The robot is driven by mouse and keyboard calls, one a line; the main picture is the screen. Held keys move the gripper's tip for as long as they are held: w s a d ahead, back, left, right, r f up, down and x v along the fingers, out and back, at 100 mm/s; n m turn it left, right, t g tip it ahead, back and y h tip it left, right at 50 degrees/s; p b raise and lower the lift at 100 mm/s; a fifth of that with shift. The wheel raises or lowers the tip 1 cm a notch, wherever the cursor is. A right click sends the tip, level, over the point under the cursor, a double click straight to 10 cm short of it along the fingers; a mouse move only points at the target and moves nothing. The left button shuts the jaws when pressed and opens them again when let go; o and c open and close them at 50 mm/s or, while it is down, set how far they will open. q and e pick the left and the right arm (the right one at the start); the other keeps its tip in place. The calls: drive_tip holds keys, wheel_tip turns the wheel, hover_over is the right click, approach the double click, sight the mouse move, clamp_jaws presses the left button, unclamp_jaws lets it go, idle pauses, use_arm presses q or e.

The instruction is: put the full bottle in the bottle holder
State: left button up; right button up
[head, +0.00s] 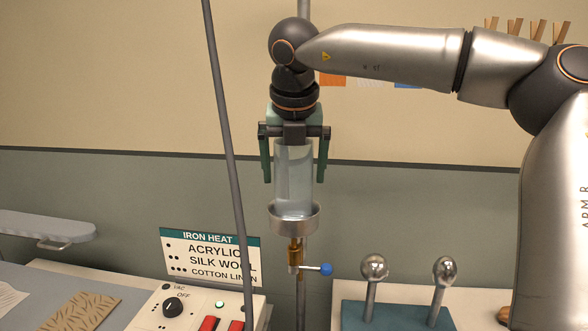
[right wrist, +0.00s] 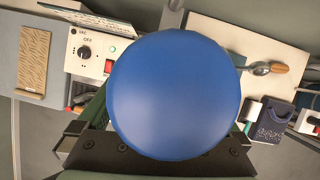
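The clear, liquid-filled bottle (head: 294,176) stands upright with its lower end inside the round metal cup of the bottle holder (head: 294,221). My right gripper (head: 294,182) points down from above, with one green finger on each side of the bottle. The fingers are spread wider than the bottle, with a gap showing on both sides, so it is open around the bottle. In the right wrist view a large blue disc, seemingly the bottle's upper end (right wrist: 174,95), fills the middle and hides most of the holder. My left gripper is not in view.
Below the cup are a brass fitting and a blue-knobbed valve lever (head: 325,269). A thin grey pole (head: 228,130) stands left of the bottle. A control box (head: 178,308), an iron heat sign (head: 208,256) and a stand with two metal balls (head: 398,318) are lower down.

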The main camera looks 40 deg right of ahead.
drive_tip(key=v, duration=1.2)
idle(0.4)
